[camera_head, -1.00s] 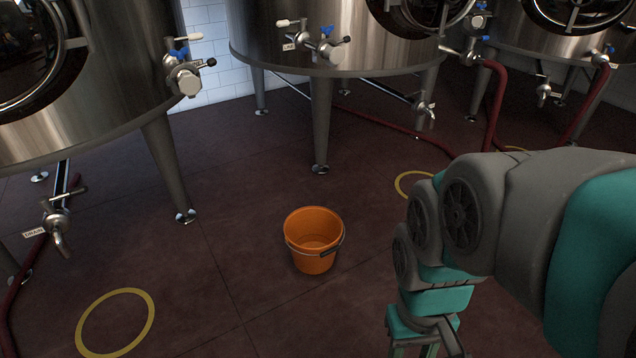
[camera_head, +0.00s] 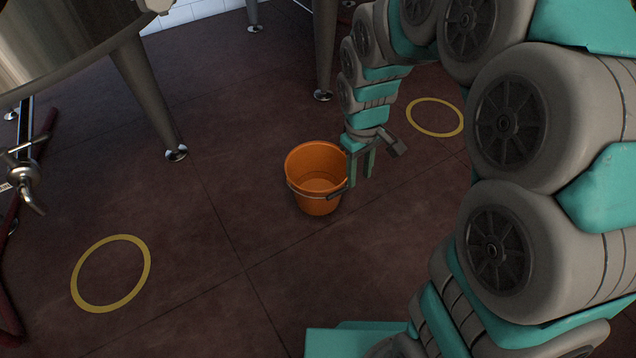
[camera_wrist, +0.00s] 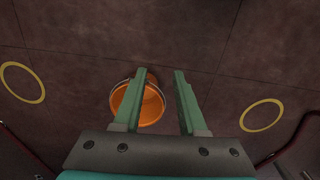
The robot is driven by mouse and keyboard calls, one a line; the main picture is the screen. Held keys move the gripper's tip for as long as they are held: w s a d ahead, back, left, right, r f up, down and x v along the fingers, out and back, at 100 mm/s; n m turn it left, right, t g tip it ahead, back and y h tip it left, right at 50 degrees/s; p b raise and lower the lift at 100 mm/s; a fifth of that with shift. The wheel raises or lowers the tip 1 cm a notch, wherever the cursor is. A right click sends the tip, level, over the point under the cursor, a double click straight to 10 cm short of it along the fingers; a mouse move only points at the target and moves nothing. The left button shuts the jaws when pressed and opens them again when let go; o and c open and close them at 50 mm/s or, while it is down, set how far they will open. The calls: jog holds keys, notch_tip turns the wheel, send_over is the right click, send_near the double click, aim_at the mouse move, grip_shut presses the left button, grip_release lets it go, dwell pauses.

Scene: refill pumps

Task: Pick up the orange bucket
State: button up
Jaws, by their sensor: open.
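The orange bucket (camera_head: 312,188) stands upright and open on the dark red floor, in the middle of the head view. Its thin handle with a dark grip hangs down on the near right side. My gripper (camera_head: 361,180) points down at the bucket's right side in the head view. The bucket (camera_wrist: 151,106) shows below and partly behind the left finger there. I cannot tell whether the gripper touches it.
Yellow rings mark the floor at left (camera_head: 111,273) and right (camera_head: 434,117). A steel tank leg (camera_head: 150,95) stands at the upper left, another (camera_head: 325,50) behind the bucket. A drain valve (camera_head: 25,177) juts in at far left. The floor around the bucket is clear.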

jog(key=w+a+f+n+b, duration=0.25)
jog(key=w+a+f, duration=0.55)
jog(key=f, duration=0.4)
jog(key=n+t+b, duration=0.1)
jog(key=n+t, duration=0.1)
jog(key=n, duration=0.2)
send_near(306, 191)
jog(key=shift+w+d+f, duration=0.15)
jog(key=shift+w+f, duration=0.2)
jog(key=shift+f, duration=1.8)
jog(key=shift+w+d+f, duration=0.1)
jog(key=shift+w+f, duration=0.25)
jog(key=shift+f, duration=1.8)
jog(key=shift+w+d+f, duration=0.15)
jog(key=shift+w+f, duration=0.25)
jog(key=shift+f, duration=1.75)
grip_shut()
